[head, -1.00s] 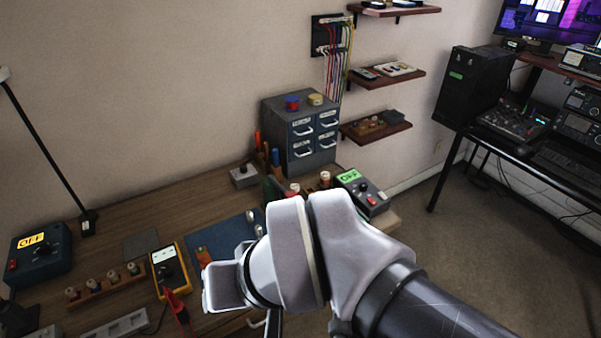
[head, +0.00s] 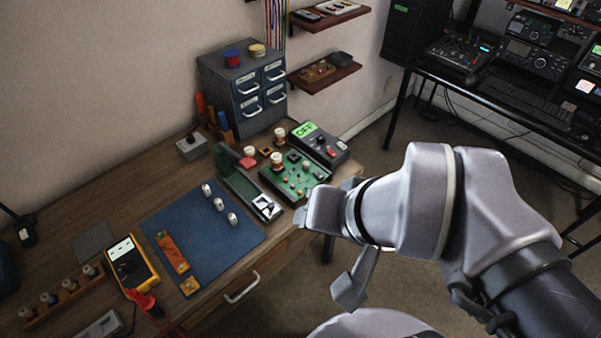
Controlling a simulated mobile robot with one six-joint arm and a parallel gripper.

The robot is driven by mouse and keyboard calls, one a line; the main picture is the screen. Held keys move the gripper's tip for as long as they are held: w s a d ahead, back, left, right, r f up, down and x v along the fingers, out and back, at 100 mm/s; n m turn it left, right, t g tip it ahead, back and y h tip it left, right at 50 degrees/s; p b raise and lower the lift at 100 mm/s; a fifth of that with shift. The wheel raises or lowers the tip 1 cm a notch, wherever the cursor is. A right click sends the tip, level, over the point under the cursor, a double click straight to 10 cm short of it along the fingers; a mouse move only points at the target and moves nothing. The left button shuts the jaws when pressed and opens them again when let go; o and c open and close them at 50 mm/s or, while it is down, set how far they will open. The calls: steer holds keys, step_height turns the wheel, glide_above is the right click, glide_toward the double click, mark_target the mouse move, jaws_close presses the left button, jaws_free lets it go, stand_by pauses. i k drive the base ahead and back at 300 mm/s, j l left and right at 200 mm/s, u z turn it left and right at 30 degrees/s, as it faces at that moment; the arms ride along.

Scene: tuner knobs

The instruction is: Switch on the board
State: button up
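The green circuit board (head: 305,190) lies at the right end of the bench, with a cream-topped knob (head: 277,161) and several small parts on it. Behind it to the right is a grey box (head: 338,157) with a green display reading OFF (head: 305,130), a dark knob and red controls.
A blue mat (head: 190,250) holds three pale knobs and an orange strip. A yellow meter (head: 133,265) with red leads is left of it. A drawer cabinet (head: 240,95) stands behind. Wall shelves (head: 325,76) and a radio desk (head: 500,105) are to the right.

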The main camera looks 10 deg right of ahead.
mark_target(318, 175)
steer(key=i+z, duration=0.75)
steer(key=k+j, duration=0.05)
